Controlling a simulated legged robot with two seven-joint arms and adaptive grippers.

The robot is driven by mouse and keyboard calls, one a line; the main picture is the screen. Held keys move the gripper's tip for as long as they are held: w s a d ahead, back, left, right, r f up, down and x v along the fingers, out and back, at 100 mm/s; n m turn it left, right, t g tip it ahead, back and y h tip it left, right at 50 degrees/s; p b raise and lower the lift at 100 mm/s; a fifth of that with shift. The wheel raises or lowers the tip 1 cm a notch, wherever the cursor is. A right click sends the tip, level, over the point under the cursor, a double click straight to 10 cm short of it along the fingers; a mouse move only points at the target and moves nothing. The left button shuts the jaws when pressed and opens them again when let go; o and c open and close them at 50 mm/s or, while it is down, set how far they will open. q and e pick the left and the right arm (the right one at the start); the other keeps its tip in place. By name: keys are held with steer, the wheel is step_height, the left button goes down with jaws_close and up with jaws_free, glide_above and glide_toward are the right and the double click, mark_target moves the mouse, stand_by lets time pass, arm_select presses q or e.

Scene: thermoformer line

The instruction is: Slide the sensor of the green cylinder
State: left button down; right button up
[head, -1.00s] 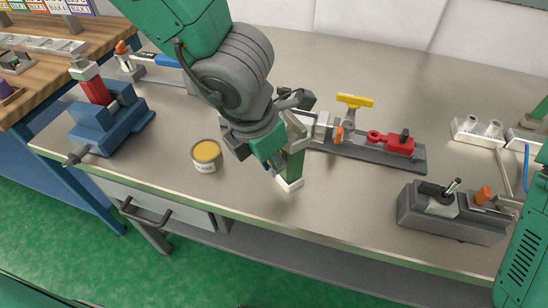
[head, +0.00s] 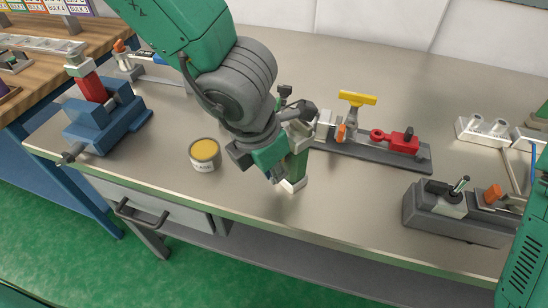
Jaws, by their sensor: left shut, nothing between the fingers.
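The green cylinder (head: 299,167) stands upright on the bench near its front edge, with a pale lower end (head: 292,185). My left arm covers much of its left side and top. My left gripper (head: 302,115) is shut and empty at the cylinder's upper part, seen partly behind my wrist. I cannot tell whether it touches the cylinder. The sensor cannot be made out clearly. My right gripper is not in view.
A yellow-handled clamp (head: 357,98) and a red part (head: 397,140) sit on a dark rail right of the cylinder. A tin (head: 204,155) stands to the left, a blue vise (head: 104,118) farther left. A grey box (head: 455,213) stands at right.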

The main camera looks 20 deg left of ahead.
arm_select(q)
steer(key=shift+s+d+f+b, duration=0.2)
steer(key=shift+d+f+b, duration=0.25)
steer(key=shift+f, duration=0.25)
steer(key=shift+s+a+f, duration=0.2)
steer(key=shift+a+f, duration=0.15)
steer(key=shift+f, duration=0.05)
steer(key=c, duration=1.8)
jaws_free()
steer(key=shift+b, duration=0.3)
steer(key=shift+o, duration=0.2)
steer(key=shift+r, duration=0.35)
steer(key=d+v, duration=0.1)
steer(key=v, duration=1.1)
steer(key=shift+w+r, duration=0.25)
steer(key=shift+w, duration=0.1)
